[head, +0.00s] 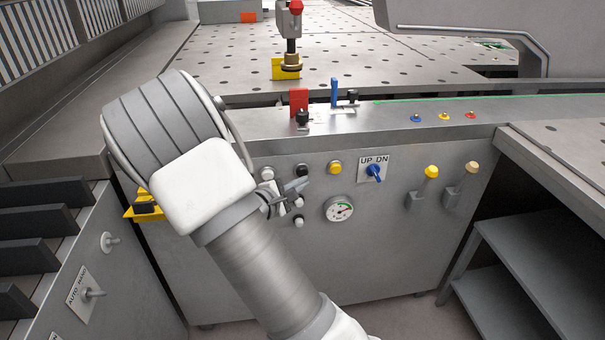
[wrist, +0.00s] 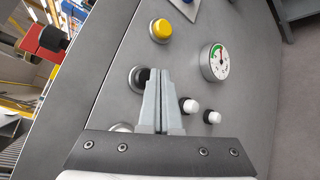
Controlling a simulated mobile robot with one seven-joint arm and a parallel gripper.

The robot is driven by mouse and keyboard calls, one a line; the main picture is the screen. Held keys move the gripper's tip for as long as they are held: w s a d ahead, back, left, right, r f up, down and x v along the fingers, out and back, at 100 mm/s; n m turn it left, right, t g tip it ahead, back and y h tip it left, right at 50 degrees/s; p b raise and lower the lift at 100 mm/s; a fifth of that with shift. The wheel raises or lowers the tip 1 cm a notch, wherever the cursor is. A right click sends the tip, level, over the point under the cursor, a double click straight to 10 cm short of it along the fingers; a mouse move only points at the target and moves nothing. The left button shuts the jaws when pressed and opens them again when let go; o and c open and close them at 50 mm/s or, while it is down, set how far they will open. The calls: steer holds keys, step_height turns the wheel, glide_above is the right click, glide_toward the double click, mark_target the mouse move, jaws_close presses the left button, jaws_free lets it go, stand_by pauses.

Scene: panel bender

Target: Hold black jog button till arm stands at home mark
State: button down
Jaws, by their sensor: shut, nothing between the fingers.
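The black button (head: 302,170) is in the top row on the front panel, between a white button (head: 267,173) and a yellow button (head: 335,167). In the wrist view the black button (wrist: 139,78) shows partly, behind my fingertips. My gripper (head: 304,184) is shut and empty, its tips at the lower edge of the black button; whether they touch it I cannot tell. The fingers also show in the wrist view (wrist: 160,74). A grey arm (head: 290,25) with a red top and brass foot stands over the table beside a yellow block (head: 285,69). No home mark is clearly readable.
A gauge (head: 339,209), an UP DN switch (head: 376,172) and two levers (head: 431,174) sit to the right on the panel. Two small knobs (wrist: 190,105) lie close to my fingers. A red block (head: 299,100) stands on the ledge above.

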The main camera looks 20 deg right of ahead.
steer(key=shift+w, duration=0.1)
steer(key=shift+w+d, duration=0.1)
steer(key=shift+w, duration=0.2)
steer(key=shift+w+d+b, duration=0.1)
steer(key=shift+w+b, duration=0.3)
steer(key=shift+w, duration=0.05)
stand_by(3.9)
stand_by(0.3)
steer(key=shift+s+a, duration=0.25)
steer(key=shift+s, duration=0.6)
steer(key=shift+s+a+b, duration=0.2)
steer(key=shift+s, duration=0.6)
steer(key=shift+s+a+b, duration=0.25)
steer(key=shift+s, duration=0.55)
steer(key=shift+s+a+b, duration=0.2)
steer(key=shift+s, duration=0.6)
